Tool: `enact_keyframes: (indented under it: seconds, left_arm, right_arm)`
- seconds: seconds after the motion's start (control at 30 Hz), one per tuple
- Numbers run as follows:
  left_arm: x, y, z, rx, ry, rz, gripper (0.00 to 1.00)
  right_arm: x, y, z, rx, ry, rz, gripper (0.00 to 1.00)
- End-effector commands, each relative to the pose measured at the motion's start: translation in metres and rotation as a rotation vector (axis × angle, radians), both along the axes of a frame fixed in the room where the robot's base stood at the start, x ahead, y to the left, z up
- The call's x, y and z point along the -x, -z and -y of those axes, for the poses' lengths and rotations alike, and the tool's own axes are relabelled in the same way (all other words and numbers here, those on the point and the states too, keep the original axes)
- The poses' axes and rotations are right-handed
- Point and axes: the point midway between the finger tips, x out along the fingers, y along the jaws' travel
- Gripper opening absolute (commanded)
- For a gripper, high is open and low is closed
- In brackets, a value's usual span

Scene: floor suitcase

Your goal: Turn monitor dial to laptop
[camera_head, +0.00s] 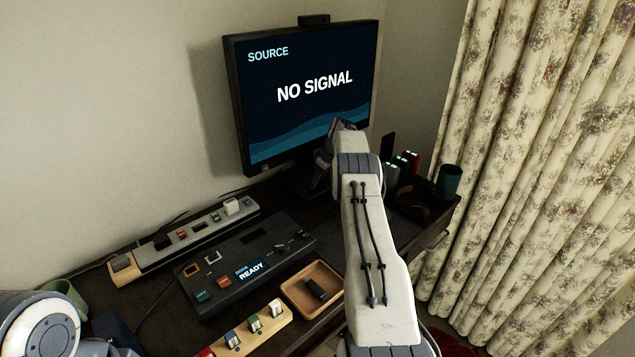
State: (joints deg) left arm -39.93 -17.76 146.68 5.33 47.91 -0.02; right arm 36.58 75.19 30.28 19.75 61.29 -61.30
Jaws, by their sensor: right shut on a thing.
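The monitor (305,95) stands at the back of the desk. Its screen reads "SOURCE" and "NO SIGNAL". My right arm reaches up from the bottom of the view to the monitor's lower right edge. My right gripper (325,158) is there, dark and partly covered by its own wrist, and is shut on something. The monitor dial is not visible; the gripper and arm hide that part of the lower frame, so the dial's setting cannot be read. Part of my left arm shows at the bottom left, but its gripper is out of view.
A wooden tray (313,291) holds a small black item. A wooden block (245,335) with several plugs is in front. A green cup (449,181) stands right, near curtains (540,180).

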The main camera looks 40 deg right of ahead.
Motion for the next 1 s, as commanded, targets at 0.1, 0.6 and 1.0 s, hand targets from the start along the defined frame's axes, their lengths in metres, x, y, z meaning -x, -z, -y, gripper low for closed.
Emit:
enact_keyframes:
  seconds: [0.1,0.6,1.0]
  left_arm:
    - [0.000,0.000,0.000,0.000,0.000,0.000,0.00]
    - [0.000,0.000,0.000,0.000,0.000,0.000,0.00]
    - [0.000,0.004,0.000,0.000,0.000,0.000,0.00]
  right_arm:
    - [0.000,0.000,0.000,0.000,-0.002,0.000,0.00]
    - [0.000,0.000,0.000,0.000,0.000,0.000,0.69]
    - [0.015,-0.039,0.005,0.002,0.002,0.003,0.69]
